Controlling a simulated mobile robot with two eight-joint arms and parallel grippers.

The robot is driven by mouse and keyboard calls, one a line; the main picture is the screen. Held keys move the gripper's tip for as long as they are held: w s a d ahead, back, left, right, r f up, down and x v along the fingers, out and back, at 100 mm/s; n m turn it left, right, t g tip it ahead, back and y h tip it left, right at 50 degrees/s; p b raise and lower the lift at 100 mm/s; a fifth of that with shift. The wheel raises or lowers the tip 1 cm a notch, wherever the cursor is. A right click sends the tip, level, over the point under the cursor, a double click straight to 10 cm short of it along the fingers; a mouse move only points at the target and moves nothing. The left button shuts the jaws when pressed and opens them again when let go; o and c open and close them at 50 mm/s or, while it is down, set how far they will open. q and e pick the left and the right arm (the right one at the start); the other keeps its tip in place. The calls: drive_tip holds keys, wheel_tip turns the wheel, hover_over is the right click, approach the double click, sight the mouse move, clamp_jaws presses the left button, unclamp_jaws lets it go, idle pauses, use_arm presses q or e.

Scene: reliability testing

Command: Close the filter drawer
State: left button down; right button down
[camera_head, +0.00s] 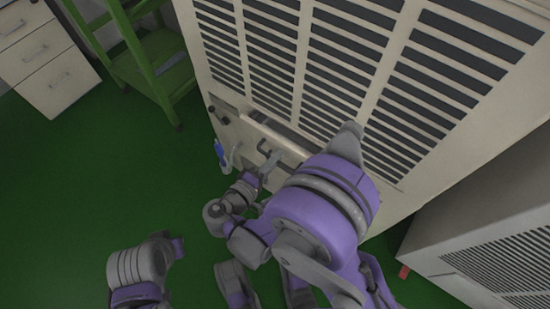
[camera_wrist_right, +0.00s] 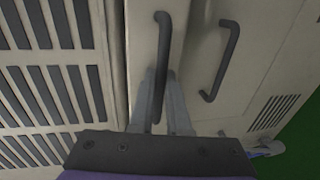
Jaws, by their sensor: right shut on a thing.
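The filter drawer (camera_head: 262,128) is a beige panel low on the front of the big slatted cabinet. It stands out a little, with a dark gap along its top. My right gripper (camera_head: 267,166) is at its dark bar handle (camera_head: 263,147). In the right wrist view, the handle (camera_wrist_right: 163,30) runs down between the two grey fingers of my right gripper (camera_wrist_right: 162,110), which are shut on it. My right arm hides the right part of the drawer in the head view. My left gripper is not in view; only part of my left arm shows at the lower left.
A second dark handle (camera_wrist_right: 222,60) sits on the panel beside the drawer. A blue item (camera_head: 219,150) is near the cabinet's left edge. A green ladder-like frame (camera_head: 150,60) and a white drawer unit (camera_head: 45,60) stand at upper left. Another slatted cabinet (camera_head: 480,225) is at right. Green floor at left is clear.

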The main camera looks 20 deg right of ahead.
sight(284, 149)
drive_tip(key=shift+d, duration=0.1)
drive_tip(key=x, duration=0.3)
drive_tip(key=shift+w+d+r, duration=0.25)
drive_tip(key=shift+d+r, duration=0.05)
drive_tip(key=shift+w+d, duration=0.1)
drive_tip(key=shift+w, duration=0.05)
drive_tip(key=c, duration=1.2)
unclamp_jaws()
drive_tip(key=shift+o, duration=0.2)
drive_tip(key=p+v, duration=0.2)
drive_tip(key=v, duration=0.9)
